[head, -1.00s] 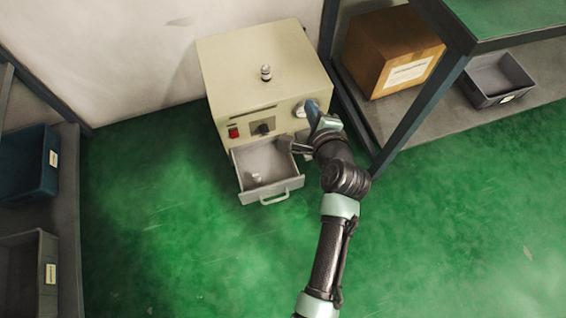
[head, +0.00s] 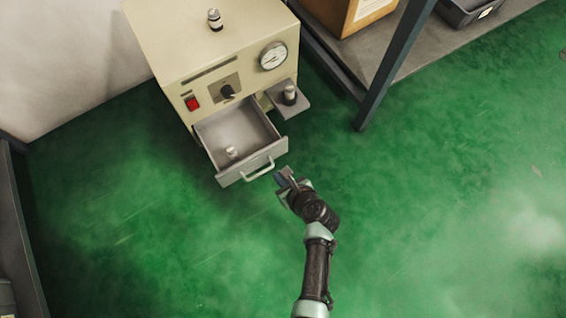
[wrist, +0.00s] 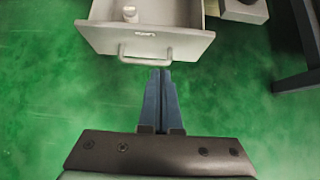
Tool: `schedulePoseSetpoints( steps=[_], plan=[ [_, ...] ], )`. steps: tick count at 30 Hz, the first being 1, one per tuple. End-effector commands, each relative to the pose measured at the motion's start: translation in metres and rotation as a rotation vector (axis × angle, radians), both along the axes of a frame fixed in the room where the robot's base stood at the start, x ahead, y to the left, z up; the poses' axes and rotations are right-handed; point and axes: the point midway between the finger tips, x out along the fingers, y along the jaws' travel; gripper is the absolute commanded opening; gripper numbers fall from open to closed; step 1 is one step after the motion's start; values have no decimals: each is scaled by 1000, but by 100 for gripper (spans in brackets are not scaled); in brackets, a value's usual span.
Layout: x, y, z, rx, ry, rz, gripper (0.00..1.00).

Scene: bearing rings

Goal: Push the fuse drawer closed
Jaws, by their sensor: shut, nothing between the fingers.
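The fuse drawer (head: 235,137) stands open at the front of the cream machine (head: 205,40), with a small metal cylinder (head: 231,152) inside it. Its front panel and curved handle (head: 258,170) face me. In the wrist view the drawer front (wrist: 185,45) and handle (wrist: 146,55) are at the top. My gripper (head: 284,177) is shut and empty, just in front of the handle's right part. In the wrist view its blue fingertips (wrist: 160,72) are together close to the handle; I cannot tell whether they touch it.
A small tray (head: 291,104) with a metal cylinder juts out right of the drawer, below a round gauge (head: 273,56). A red switch (head: 192,103) and a black knob (head: 227,91) are on the machine. A shelf post (head: 395,65) stands at right. The green floor in front is clear.

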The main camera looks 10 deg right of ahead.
Motion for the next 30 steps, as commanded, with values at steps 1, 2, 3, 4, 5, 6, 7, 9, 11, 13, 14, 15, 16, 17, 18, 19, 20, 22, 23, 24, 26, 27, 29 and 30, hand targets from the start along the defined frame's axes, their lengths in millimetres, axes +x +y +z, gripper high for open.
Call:
schedulePoseSetpoints(
  steps=[1,2,3,4,5,6,7,9,11,13,14,15,16,17,18,19,20,22,23,24,26,27,29,30],
  plan=[
    [8,3,-14,-1,0,4,0],
    [11,4,-18,-1,0,4,0],
    [16,5,-23,-2,-1,5,0],
    [20,6,-27,-2,-1,4,0],
    [23,7,-30,-2,-2,4,0],
    [28,9,-35,-2,-2,4,0],
    [31,10,-38,-1,0,4,0],
    [38,12,-45,-3,-1,4,0],
    [49,15,-41,-4,-5,6,0],
    [58,19,-41,-3,-3,4,0],
    [61,20,-40,-5,-4,4,0],
    [65,21,-40,-4,-2,4,0],
    [67,22,-40,-3,-2,4,0],
    [69,22,-40,-3,-1,3,0],
    [71,23,-39,-3,-1,3,0],
    [72,23,-39,-4,0,4,0],
    [73,24,-38,-3,0,3,0],
    [74,24,-38,-3,0,1,0],
    [74,24,-38,-3,0,1,0],
    [74,24,-37,-2,1,1,0],
    [74,24,-37,-2,1,1,0],
    [74,24,-37,-2,1,1,0],
    [74,24,-37,-2,0,2,0],
    [74,24,-37,-2,0,2,0]
  ],
)
